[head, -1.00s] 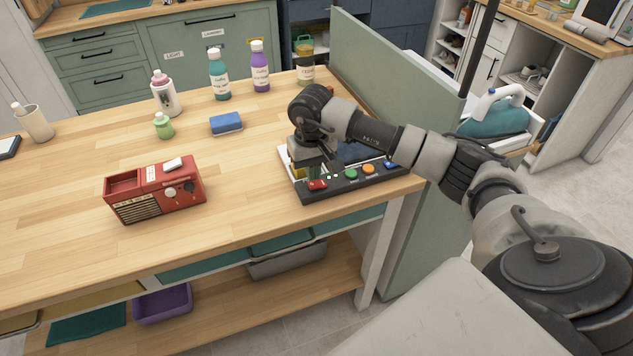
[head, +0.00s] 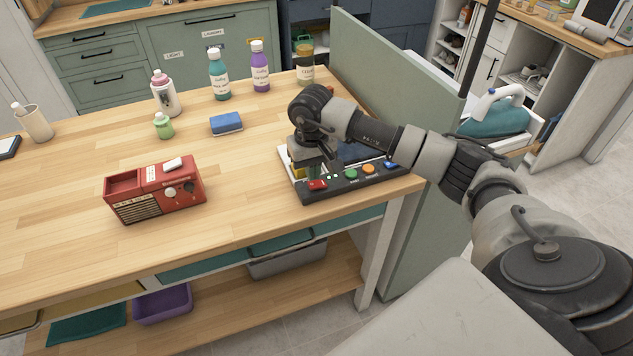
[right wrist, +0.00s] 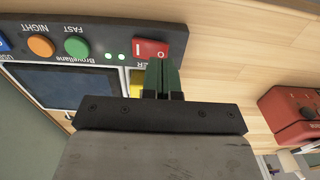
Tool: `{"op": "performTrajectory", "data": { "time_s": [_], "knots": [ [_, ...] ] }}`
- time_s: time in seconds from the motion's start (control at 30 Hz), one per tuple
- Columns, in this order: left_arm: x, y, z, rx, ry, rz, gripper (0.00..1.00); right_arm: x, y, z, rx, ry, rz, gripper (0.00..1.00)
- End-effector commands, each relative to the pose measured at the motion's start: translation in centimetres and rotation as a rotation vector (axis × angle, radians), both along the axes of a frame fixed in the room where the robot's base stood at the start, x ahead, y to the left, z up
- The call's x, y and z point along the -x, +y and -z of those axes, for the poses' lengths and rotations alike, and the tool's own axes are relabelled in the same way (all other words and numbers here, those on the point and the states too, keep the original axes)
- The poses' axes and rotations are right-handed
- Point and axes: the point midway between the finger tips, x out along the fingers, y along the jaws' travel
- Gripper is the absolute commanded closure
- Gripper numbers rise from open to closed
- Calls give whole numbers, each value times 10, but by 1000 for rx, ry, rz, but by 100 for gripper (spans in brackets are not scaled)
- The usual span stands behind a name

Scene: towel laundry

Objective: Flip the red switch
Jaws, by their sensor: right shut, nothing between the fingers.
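The red switch (head: 317,185) is a rocker at the left end of a dark control strip (head: 345,186) on the front of a small panel on the table. It also shows in the right wrist view (right wrist: 151,49), with white marks on it. My right gripper (head: 314,172) is shut and empty, pointing down right beside the switch. In the right wrist view its fingertips (right wrist: 161,64) are at the switch's edge; I cannot tell whether they touch it. Two small green lights (right wrist: 115,57) glow beside the switch. My left gripper is not in view.
Green (head: 351,174), orange (head: 369,169) and blue (head: 390,165) buttons line the same strip. A red radio (head: 155,190) stands to the left. A green partition (head: 395,75) borders the table's right side.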

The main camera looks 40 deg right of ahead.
Motion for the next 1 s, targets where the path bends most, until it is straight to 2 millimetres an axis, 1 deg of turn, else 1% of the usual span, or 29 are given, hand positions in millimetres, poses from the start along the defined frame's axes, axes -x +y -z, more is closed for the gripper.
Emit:
{"op": "performTrajectory", "data": {
  "time_s": [1.0],
  "knots": [
    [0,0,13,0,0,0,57,0,0,14,0,0,1,100]
  ]
}}
